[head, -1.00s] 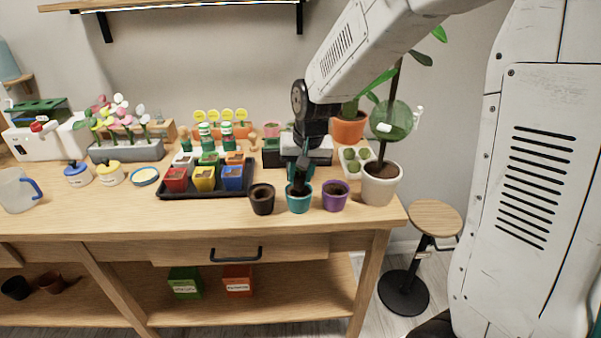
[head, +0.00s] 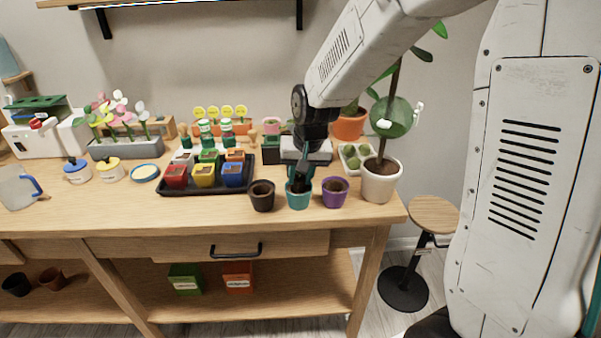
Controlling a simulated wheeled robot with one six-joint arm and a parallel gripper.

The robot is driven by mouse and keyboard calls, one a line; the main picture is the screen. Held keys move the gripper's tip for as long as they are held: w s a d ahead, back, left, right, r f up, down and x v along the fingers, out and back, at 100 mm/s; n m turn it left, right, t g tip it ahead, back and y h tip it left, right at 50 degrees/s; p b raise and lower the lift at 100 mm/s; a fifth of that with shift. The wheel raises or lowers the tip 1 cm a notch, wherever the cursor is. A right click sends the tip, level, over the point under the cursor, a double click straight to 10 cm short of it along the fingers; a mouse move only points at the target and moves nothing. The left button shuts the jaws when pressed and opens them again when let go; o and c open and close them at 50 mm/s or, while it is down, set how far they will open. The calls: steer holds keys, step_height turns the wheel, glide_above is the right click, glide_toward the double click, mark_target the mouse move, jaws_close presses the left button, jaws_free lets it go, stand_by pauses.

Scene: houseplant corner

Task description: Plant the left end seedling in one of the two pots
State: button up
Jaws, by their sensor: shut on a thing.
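My gripper (head: 301,176) points down over the teal pot (head: 299,201), its tips at or just above the pot's rim. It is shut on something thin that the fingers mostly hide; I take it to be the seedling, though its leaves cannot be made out. I cannot tell whether it touches the soil. A dark brown pot (head: 262,197) stands just left of the teal pot and a purple pot (head: 335,193) just right of it. Both are upright with soil in them.
A black tray (head: 205,190) of coloured small pots lies to the left. A large white pot (head: 380,181) with a tall plant stands close on the right, near the bench's right end. The bench front (head: 180,215) is clear.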

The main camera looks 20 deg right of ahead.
mark_target(302, 182)
steer(key=shift+f, duration=0.35)
stand_by(0.3)
steer(key=o, duration=1.4)
steer(key=shift+r, duration=0.15)
steer(key=shift+w+v, duration=0.25)
steer(key=shift+v, duration=0.85)
steer(key=shift+w+v, duration=0.25)
steer(key=shift+v, duration=0.85)
steer(key=shift+w+v, duration=0.25)
steer(key=shift+v, duration=0.85)
steer(key=shift+a+r, duration=0.15)
steer(key=shift+s, duration=0.35)
steer(key=s+d+r+n, duration=0.1)
steer(key=s+r, duration=0.2)
steer(key=s, duration=1.1)
steer(key=s+d+r+n+g, duration=0.1)
steer(key=s+r, duration=0.3)
steer(key=s, duration=1)
steer(key=shift+s+d+n+h, duration=0.3)
steer(key=shift+d+n, duration=0.15)
steer(key=shift+n, duration=0.15)
